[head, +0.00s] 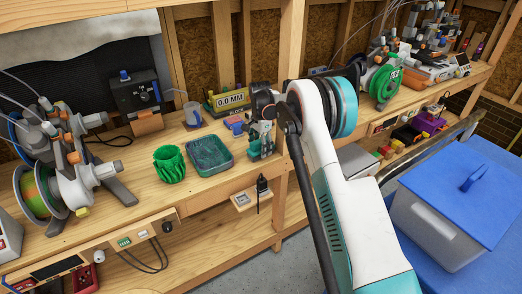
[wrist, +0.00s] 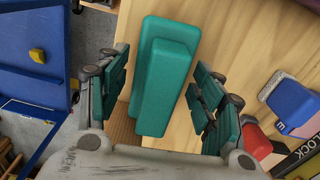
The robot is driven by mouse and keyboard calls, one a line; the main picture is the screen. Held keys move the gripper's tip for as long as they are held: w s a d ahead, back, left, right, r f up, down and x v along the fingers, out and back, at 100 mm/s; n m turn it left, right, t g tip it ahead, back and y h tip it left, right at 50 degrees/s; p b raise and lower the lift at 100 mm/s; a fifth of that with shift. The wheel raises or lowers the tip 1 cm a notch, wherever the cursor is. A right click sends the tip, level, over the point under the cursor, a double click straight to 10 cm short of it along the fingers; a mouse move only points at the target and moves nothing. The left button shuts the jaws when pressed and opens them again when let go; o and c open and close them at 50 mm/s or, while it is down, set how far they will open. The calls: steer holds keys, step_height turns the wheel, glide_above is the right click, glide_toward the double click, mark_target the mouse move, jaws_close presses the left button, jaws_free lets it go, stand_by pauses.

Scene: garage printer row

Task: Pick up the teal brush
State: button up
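The teal brush (wrist: 170,75) lies on the wooden bench in the wrist view, a long rounded block with a narrower raised part along it. My gripper (wrist: 160,92) is open over it, with one teal-padded finger on each side. The near end of the brush runs down toward my gripper's body. In the head view my gripper (head: 262,140) is at the bench's front edge, right of a teal tray. I cannot clearly pick out the brush there.
The teal tray (head: 209,168) and a green ribbed cup (head: 169,164) stand left of my gripper. A small blue-and-red block (wrist: 292,108) lies to the right in the wrist view. A wooden post rises just behind my arm. A blue-lidded bin (head: 440,228) stands at right.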

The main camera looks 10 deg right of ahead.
steer(key=c, duration=0.7)
steer(key=shift+r, duration=0.6)
step_height(320, 180, up, 2)
steer(key=shift+r+p, duration=0.2)
steer(key=shift+p, duration=0.55)
steer(key=s+d, duration=0.2)
steer(key=s, duration=0.3)
steer(key=s+d+p, duration=0.1)
steer(key=s, duration=0.5)
steer(key=s+d+p, duration=0.1)
steer(key=s+d, duration=0.1)
steer(key=s, duration=0.4)
steer(key=shift+s+d, duration=0.1)
steer(key=shift+d, duration=0.2)
steer(key=shift+o, duration=0.7)
